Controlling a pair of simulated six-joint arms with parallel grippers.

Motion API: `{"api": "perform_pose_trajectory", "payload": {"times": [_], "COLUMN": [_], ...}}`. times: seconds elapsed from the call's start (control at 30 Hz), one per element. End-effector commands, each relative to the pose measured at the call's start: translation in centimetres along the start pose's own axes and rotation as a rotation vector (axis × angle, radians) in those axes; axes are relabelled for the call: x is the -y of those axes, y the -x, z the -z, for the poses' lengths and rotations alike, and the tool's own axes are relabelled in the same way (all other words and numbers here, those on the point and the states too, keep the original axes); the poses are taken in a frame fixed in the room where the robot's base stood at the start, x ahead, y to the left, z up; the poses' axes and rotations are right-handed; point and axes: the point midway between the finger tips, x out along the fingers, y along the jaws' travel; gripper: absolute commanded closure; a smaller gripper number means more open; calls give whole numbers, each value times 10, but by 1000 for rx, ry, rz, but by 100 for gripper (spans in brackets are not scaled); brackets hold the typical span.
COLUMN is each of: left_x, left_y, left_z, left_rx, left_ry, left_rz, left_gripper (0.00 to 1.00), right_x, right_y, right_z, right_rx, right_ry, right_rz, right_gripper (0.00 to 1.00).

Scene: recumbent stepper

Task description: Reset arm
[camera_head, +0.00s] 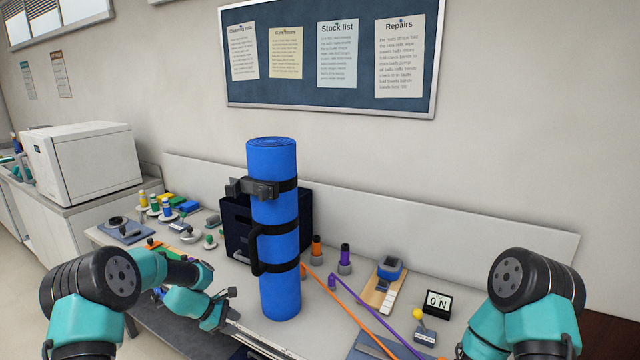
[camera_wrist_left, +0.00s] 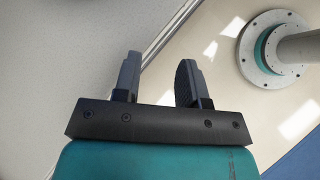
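My left arm comes in from the left in the head view and reaches over the front of the workbench. Its gripper (camera_head: 230,294) is low and left of the standing blue rolled mat (camera_head: 281,190). In the left wrist view, the two dark fingers of the left gripper (camera_wrist_left: 160,75) stand apart with nothing between them. My right arm (camera_head: 525,300) shows at the lower right of the head view, bent downward. The right gripper is not visible there, as the arm runs out of the bottom of the frame.
The bench (camera_head: 222,275) holds small bottles (camera_head: 154,202) and parts at left. A dark blue box (camera_head: 237,225) stands behind the mat. Orange (camera_head: 345,310) and purple (camera_head: 395,331) straps, a display (camera_head: 437,303) and a wooden board (camera_head: 379,290) lie at right.

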Motion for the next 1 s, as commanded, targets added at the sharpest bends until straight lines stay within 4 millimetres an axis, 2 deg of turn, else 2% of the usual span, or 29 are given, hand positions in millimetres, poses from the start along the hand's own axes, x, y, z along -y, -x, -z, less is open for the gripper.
{"api": "perform_pose_trajectory", "payload": {"times": [0.03,0.2,0.4,0.6,0.8,0.9,1.0], "left_x": [22,92,177,260,335,359,371], "left_y": [-14,-48,-72,-81,-77,-73,-70], "left_z": [9,37,56,59,47,40,36], "left_rx": [-36,-155,-243,-268,-238,-218,-206], "left_ry": [-45,-258,-551,-877,-1198,-1312,-1374], "left_rz": [25,102,206,301,362,372,373], "left_gripper": [62,62,62,62,62,62,62], "right_x": [0,0,0,0,0,0,0], "right_y": [0,0,0,0,0,0,0], "right_z": [0,0,0,0,0,0,0], "right_rx": [0,0,0,0,0,0,0], "right_ry": [0,0,0,0,0,0,0], "right_rz": [0,0,0,0,0,0,0], "right_gripper": [57,57,57,57,57,57,57]}}
